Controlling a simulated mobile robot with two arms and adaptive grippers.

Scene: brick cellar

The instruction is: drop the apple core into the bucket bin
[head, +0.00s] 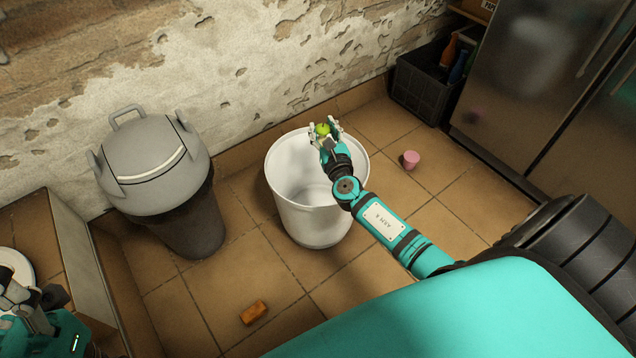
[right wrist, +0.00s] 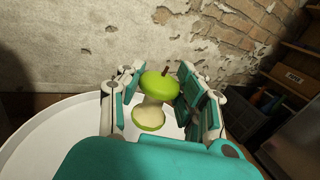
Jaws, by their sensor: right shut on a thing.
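The green and cream apple core (right wrist: 153,98) is between the fingers of my right gripper (right wrist: 158,95), which is shut on it. In the head view the apple core (head: 322,129) shows as a small green spot at the tips of my right gripper (head: 325,132), above the back right part of the white bucket bin (head: 312,222). The bucket's open top faces up and its visible inside looks empty. Its white rim (right wrist: 50,125) shows below the gripper in the right wrist view. My left gripper (head: 30,300) is partly in view at the lower left; its fingertips are unclear.
A grey lidded bin (head: 155,165) stands left of the bucket. A pink cup (head: 410,159) and an orange-brown block (head: 253,312) are on the tiled floor. A dark crate (head: 425,88) with bottles stands by the metal fridge (head: 530,75). A white plate (head: 14,268) is at far left.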

